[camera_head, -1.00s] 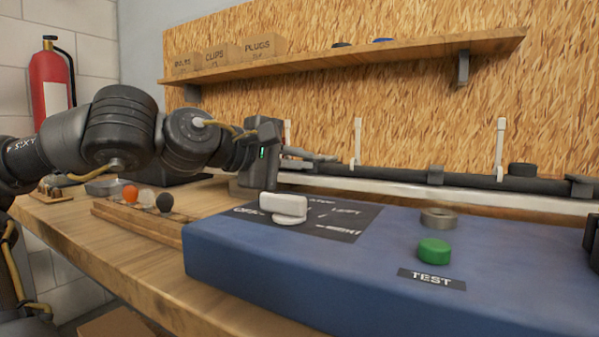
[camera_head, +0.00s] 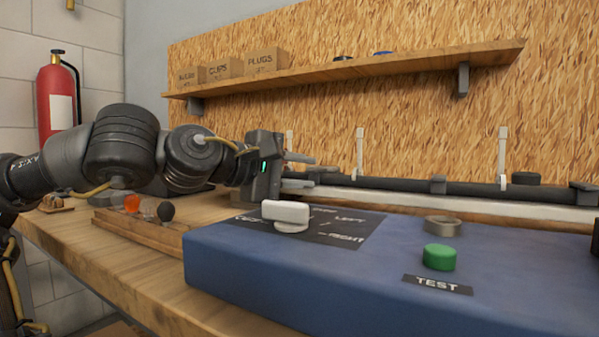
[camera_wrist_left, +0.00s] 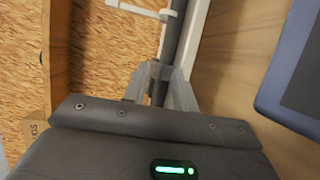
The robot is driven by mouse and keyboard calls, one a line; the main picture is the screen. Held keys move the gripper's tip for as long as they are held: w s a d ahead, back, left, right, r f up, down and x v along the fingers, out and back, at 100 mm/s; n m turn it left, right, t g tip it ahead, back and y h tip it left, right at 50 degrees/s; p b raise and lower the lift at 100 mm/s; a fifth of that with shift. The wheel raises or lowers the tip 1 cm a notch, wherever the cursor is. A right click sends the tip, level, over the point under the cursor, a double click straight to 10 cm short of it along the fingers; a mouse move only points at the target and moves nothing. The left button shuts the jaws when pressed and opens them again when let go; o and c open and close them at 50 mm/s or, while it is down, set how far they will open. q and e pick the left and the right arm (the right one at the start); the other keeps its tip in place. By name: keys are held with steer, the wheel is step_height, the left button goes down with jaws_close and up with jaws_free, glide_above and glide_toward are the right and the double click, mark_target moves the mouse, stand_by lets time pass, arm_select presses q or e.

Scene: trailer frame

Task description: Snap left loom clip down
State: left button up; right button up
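The left loom clip (camera_head: 290,142) is a thin white post standing upright behind my left gripper in the head view. The dark loom (camera_head: 405,185) runs along a pale rail at the back of the bench. My left gripper (camera_head: 302,171) is at the loom's left end, its fingers apart, with no object seen held. In the left wrist view, the fingers (camera_wrist_left: 160,90) stand apart with the loom (camera_wrist_left: 181,35) passing between or behind them. A white clip (camera_wrist_left: 140,9) sticks out sideways at the top there; I cannot tell which clip it is. My right gripper is not recognisable.
Two more upright white clips, a middle one (camera_head: 360,155) and a right one (camera_head: 502,157), stand along the loom. A blue control box (camera_head: 330,270) with a white knob (camera_head: 285,215) and green button (camera_head: 439,257) fills the front. A shelf (camera_head: 350,72) hangs above.

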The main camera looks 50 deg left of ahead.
arm_select(q)
steer(key=shift+s, duration=0.1)
steer(key=s+a+r+p, duration=0.1)
steer(key=s, duration=0.9)
steer(key=shift+s+r+p, duration=0.25)
steer(key=shift+r+p, duration=0.05)
stand_by(0.3)
